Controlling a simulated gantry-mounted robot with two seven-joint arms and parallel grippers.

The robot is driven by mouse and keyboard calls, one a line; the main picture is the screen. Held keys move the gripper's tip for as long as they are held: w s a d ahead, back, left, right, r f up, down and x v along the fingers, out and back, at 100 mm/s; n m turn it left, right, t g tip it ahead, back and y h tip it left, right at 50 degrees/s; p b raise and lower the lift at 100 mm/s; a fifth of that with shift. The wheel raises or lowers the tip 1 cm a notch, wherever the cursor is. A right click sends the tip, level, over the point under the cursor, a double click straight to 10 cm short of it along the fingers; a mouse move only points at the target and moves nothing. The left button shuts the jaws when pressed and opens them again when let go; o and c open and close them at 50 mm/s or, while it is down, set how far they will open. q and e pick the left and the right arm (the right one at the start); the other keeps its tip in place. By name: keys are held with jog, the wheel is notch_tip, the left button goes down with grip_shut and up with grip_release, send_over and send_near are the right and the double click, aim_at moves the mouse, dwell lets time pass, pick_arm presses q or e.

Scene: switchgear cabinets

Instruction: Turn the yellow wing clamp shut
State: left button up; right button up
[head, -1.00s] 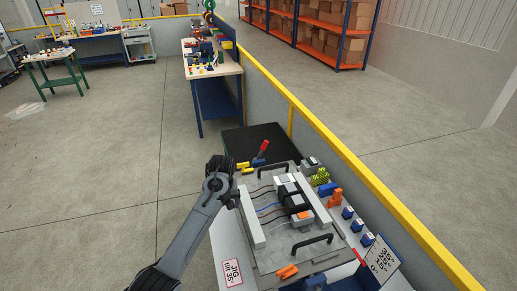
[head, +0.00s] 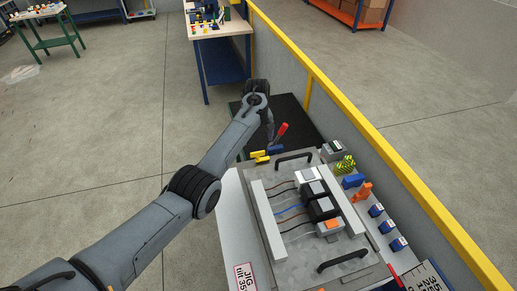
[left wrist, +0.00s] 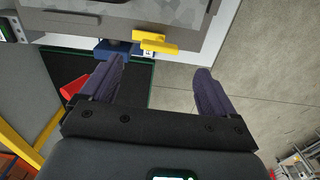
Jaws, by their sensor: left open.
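The yellow wing clamp (head: 260,157) sits at the far left corner of the grey jig plate (head: 290,255), beside a blue part (head: 275,150). In the left wrist view the yellow clamp (left wrist: 155,42) lies just beyond the fingertips, roughly between them, with its wing across the plate edge. My left gripper (left wrist: 160,70) is open and empty, apart from the clamp. In the head view my left gripper (head: 267,130) is beyond the clamp, mostly hidden by my wrist. My right gripper is in neither view.
A red lever (head: 282,131) stands close to my left gripper; it also shows by the left finger (left wrist: 72,88). A yellow rail (head: 375,130) runs along the right.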

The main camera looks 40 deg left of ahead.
aim_at(258, 152)
pick_arm(q)
notch_tip(258, 152, down, 6)
jog(key=shift+f, duration=0.85)
jog(key=c, duration=1.1)
jog(key=shift+o, duration=0.2)
